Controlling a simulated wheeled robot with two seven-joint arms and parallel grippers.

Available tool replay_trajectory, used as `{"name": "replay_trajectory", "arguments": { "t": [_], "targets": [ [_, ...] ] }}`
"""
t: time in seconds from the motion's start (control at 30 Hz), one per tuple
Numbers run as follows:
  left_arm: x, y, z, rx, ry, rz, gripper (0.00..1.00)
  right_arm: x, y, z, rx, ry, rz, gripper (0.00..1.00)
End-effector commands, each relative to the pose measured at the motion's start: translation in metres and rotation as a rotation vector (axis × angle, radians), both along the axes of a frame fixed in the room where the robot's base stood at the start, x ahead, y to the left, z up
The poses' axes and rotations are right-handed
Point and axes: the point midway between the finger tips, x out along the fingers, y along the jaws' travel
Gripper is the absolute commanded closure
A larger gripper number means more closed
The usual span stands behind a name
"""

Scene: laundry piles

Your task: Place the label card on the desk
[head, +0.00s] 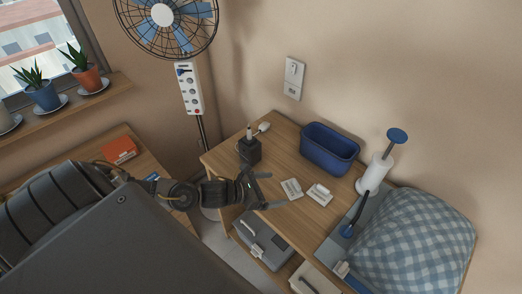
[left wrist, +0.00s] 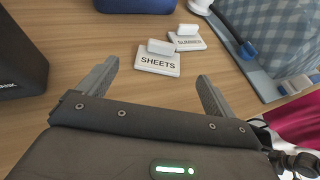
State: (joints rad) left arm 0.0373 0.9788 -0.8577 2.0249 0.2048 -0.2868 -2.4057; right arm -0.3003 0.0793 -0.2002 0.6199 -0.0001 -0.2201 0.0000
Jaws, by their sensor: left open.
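Two white label cards with raised grips lie on the wooden desk (head: 285,150). The nearer card, reading SHEETS (left wrist: 157,67), also shows in the head view (head: 291,188). The other card, which seems to read SUMMER (left wrist: 187,43), lies just beyond it and also shows in the head view (head: 320,195). My right gripper is out of view.
A blue bin (head: 329,148) stands behind the cards. A black box-like holder (head: 250,150) is to their left. A fan (head: 165,20) stands behind left.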

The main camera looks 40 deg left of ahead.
Motion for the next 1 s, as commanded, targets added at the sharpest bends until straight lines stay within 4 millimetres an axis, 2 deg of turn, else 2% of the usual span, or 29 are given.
{"name": "replay_trajectory", "arguments": {
  "t": [0.1, 0.3, 1.0],
  "targets": [
    [-0.018, 0.01, 0.006, 0.002, 0.002, -0.001, 0.09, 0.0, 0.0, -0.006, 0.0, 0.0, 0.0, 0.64],
    [-0.033, 0.019, 0.015, 0.0, 0.0, 0.0, 0.09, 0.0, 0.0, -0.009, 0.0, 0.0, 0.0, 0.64],
    [-0.034, 0.02, 0.017, -0.001, -0.001, -0.001, 0.09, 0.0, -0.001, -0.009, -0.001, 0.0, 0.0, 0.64]
  ]
}}
